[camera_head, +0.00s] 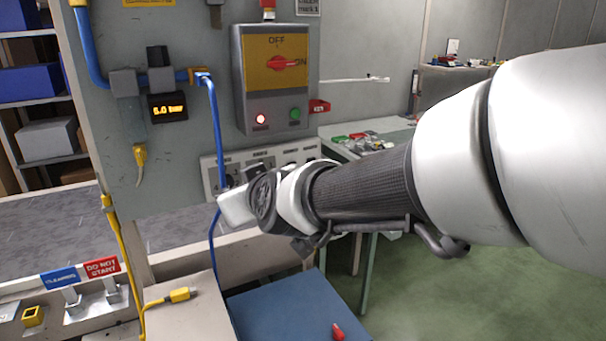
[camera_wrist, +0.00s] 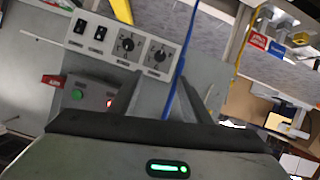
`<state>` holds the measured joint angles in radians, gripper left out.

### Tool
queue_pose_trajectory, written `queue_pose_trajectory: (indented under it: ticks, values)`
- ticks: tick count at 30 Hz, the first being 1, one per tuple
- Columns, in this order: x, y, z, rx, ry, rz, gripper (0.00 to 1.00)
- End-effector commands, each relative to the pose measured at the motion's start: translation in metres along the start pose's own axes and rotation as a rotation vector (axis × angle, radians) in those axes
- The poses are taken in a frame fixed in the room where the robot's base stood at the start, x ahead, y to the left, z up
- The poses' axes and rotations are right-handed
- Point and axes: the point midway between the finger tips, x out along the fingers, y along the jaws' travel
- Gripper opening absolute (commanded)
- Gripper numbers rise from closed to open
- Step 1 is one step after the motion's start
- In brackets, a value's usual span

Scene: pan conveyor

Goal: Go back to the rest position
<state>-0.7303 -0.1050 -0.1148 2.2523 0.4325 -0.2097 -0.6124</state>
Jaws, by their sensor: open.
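My arm reaches in from the right in the head view, and my gripper (camera_head: 236,206) is in front of the lower wall panel, beside a blue pipe. In the wrist view my gripper (camera_wrist: 158,98) is open, with nothing seen between its fingers. A grey switch box (camera_head: 243,92) hangs above it, with a red rotary handle (camera_head: 284,63) on a yellow plate. The box's red lamp (camera_head: 261,119) is lit, beside a green button (camera_head: 295,114).
A knob panel (camera_head: 208,178) is partly hidden behind my gripper; its knobs show in the wrist view (camera_wrist: 128,44). A blue pipe (camera_head: 214,120) runs down the wall. A blue-topped surface (camera_head: 275,306) with a small red object (camera_head: 337,331) is below. Green floor is clear at right.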

Motion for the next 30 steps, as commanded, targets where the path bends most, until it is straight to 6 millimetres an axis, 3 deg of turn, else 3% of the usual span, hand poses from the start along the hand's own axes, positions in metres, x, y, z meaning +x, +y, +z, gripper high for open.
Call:
queue_pose_trajectory:
  ticks: [11, 14, 17, 22, 30]
  values:
    - [-0.004, 0.001, 0.0, 0.001, 0.0, 0.001, 0.44]
    - [-0.012, 0.011, 0.005, 0.023, -0.022, 0.001, 0.44]
    - [-0.038, 0.035, 0.023, 0.083, -0.09, 0.003, 0.44]
    - [-0.118, 0.082, 0.085, 0.243, -0.304, 0.056, 0.44]
    - [-0.23, 0.109, 0.175, 0.46, -0.597, 0.231, 0.44]
